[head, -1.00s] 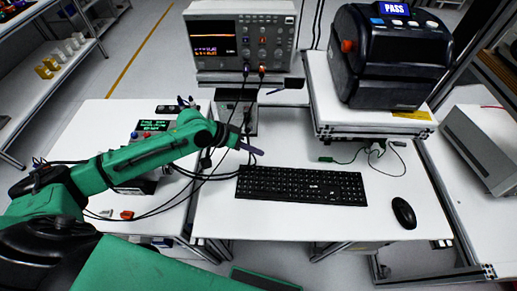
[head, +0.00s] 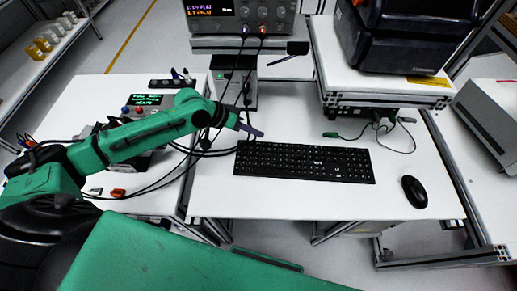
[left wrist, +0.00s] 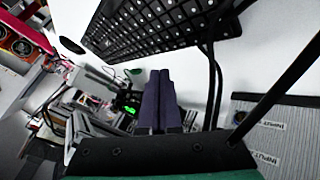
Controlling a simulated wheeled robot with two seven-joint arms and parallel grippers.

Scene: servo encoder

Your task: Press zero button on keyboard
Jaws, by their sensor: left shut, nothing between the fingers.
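A black keyboard (head: 304,162) lies flat on the white table, right of and below my left gripper in the head view. Its keys are too small to tell the zero apart. It also shows across the top of the left wrist view (left wrist: 150,25). My left gripper (head: 254,131) comes in from the left above the table, near the keyboard's upper left corner and apart from the keys. Its dark fingers (left wrist: 161,90) are together and empty in the left wrist view. My right gripper is not in view.
A black mouse (head: 414,191) lies right of the keyboard. Dark cables (head: 240,90) hang beside the left gripper. Bare table lies in front of the keyboard.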

